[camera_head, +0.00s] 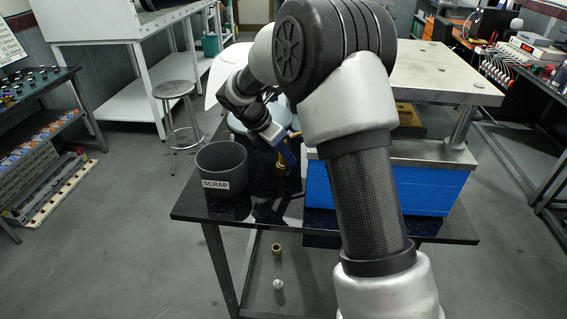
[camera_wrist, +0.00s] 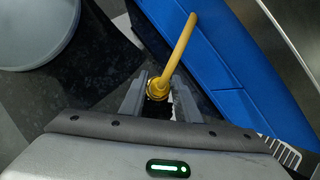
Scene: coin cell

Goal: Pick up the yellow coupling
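The yellow coupling (camera_wrist: 158,88) is between the two fingers of my gripper (camera_wrist: 160,92) in the wrist view. In the head view my gripper (camera_head: 286,153) points down at a yellow upright piece (camera_head: 282,175) on the black table, between the scrap bin and the blue box. My arm hides part of this area.
The grey SCRAP bin (camera_head: 219,172) stands left of my gripper. A blue box (camera_head: 430,192) with a metal top stands close on the right. A brass-coloured piece (camera_head: 276,249) and a white piece (camera_head: 278,285) show below the table edge. A stool (camera_head: 175,90) stands at the left.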

